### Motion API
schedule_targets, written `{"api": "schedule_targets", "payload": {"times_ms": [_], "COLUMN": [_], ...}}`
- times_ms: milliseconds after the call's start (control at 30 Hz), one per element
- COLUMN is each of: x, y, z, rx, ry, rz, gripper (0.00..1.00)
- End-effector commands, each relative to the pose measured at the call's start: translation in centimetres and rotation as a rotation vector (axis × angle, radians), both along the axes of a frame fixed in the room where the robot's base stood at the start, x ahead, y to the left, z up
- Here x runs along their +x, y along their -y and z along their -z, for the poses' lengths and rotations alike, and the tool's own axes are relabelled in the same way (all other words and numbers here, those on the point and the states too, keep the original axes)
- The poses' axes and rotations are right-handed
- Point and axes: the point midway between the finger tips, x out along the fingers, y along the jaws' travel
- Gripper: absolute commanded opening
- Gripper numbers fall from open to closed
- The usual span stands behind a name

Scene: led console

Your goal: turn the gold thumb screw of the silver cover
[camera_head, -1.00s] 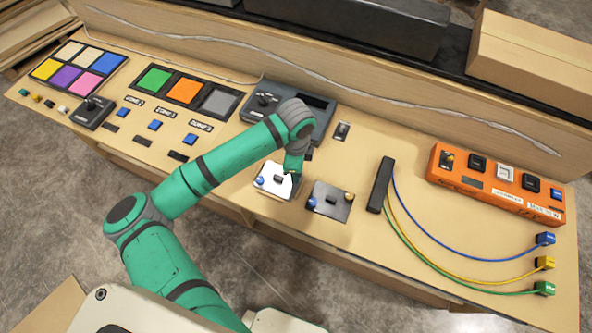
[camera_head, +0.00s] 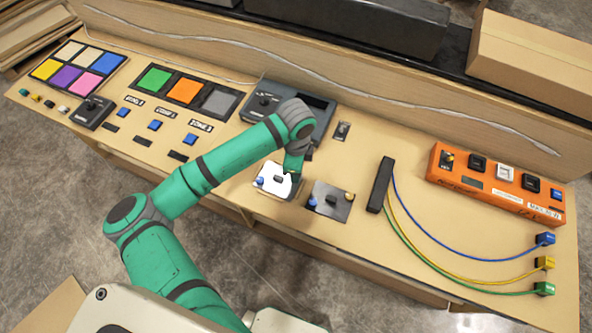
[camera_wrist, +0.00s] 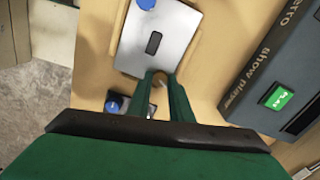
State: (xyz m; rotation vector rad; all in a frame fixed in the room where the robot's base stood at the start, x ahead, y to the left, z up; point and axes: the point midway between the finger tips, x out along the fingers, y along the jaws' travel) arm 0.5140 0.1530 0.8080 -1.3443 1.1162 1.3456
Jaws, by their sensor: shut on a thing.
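The silver cover (camera_head: 270,187) is a bright plate with a dark block in its middle and a blue thumb screw (camera_head: 259,181) at its left. In the wrist view the silver cover (camera_wrist: 178,38) fills the top centre, with its blue screw (camera_wrist: 146,4) at the top edge. My gripper (camera_wrist: 159,80) is at the cover's near edge, its two green fingers closed on the gold thumb screw (camera_wrist: 158,80). Only a small brownish-gold part shows between the fingers. In the head view my wrist hides this screw and most of the gripper.
A darker cover (camera_head: 338,213) with a blue screw and a gold screw stands close to the right. A grey console (camera_head: 256,114) lies behind my gripper. A black strip (camera_head: 380,185) with coloured cables and an orange box (camera_head: 490,190) are farther right.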

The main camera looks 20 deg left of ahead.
Motion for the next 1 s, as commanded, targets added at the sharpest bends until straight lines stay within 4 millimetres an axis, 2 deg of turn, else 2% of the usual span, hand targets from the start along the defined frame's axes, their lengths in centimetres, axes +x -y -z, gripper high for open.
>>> {"api": "schedule_targets", "payload": {"times_ms": [333,367,400,767,867,1000], "x": [0.2,0.2,0.2,0.1,0.1,0.1], "y": [-0.1,-0.1,-0.1,0.0,0.0,0.0], "z": [-0.2,-0.2,-0.2,-0.6,-1.7,-4.2], "rx": [0.000,0.000,0.000,0.001,-0.001,0.001], "ry": [0.008,0.008,0.007,0.003,0.004,0.005], "rz": [-0.001,-0.001,-0.001,0.000,-0.001,0.001], "gripper": [0.00,0.26,0.28,0.28,0.28,0.28]}}
